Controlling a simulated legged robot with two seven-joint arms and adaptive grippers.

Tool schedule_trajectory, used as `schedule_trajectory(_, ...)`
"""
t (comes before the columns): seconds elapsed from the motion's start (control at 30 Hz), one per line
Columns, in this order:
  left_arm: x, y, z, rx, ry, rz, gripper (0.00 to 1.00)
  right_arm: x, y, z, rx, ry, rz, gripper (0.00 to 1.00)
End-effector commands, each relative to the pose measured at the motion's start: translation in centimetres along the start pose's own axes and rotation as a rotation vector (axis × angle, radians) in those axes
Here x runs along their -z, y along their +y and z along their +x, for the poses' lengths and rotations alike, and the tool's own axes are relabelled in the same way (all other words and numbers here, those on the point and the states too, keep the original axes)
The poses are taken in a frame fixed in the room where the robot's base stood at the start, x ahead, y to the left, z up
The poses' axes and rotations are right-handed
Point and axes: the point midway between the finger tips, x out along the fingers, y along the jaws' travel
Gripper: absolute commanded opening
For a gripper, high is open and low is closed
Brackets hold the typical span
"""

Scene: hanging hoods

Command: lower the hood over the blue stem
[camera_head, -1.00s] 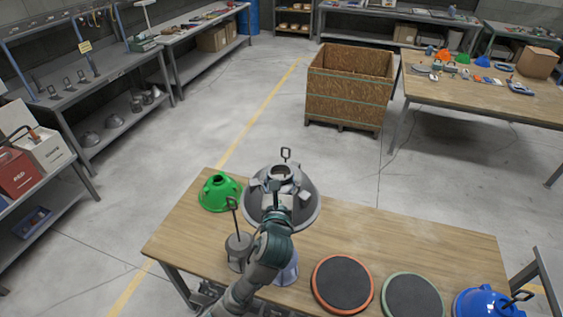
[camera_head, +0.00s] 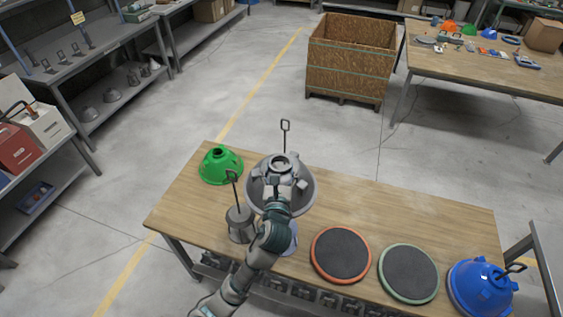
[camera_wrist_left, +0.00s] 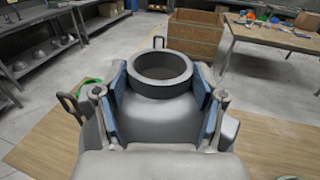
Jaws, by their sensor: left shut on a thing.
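A grey hood (camera_head: 307,193) with an open round collar is over the back-left part of the wooden table. My left gripper (camera_head: 279,181) is shut on its collar, which shows between the blue finger pads in the left wrist view (camera_wrist_left: 160,108). A thin rod with a loop handle (camera_head: 286,127) rises just behind the collar; its lower part is hidden by the hood. A pale blue base (camera_head: 289,238) shows partly beside my left arm. I cannot tell whether it belongs to that rod, or whether the hood surrounds the stem. My right gripper is out of view.
A green hood (camera_head: 221,165) stands left of the grey one. A grey weight (camera_head: 240,225) with an upright loop-handled rod stands close to my arm. Orange-rimmed (camera_head: 341,255) and green-rimmed (camera_head: 408,273) discs and a blue hood (camera_head: 481,289) are to the right.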

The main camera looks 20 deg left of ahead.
Motion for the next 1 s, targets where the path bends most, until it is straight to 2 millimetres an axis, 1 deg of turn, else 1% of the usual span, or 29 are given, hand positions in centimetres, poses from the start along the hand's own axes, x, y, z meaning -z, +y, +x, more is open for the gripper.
schedule_trajectory(0.1, 1.3, -0.1, 0.0, 0.001, 0.001, -0.001, 0.0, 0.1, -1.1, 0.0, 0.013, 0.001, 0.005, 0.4)
schedule_trajectory(0.2, 2.4, -0.3, 0.0, 0.002, 0.002, 0.0, 0.0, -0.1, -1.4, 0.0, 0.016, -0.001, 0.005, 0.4)
schedule_trajectory(0.7, 7.9, 0.1, 0.1, 0.001, 0.002, -0.001, 0.0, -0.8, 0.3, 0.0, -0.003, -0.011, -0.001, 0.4)
schedule_trajectory(0.87, 9.6, -0.1, 0.1, 0.0, 0.002, -0.001, 0.0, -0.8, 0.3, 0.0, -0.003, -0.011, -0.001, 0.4)
schedule_trajectory(1.0, 11.1, -0.4, 0.0, 0.002, 0.002, 0.0, 0.0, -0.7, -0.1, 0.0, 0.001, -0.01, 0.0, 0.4)
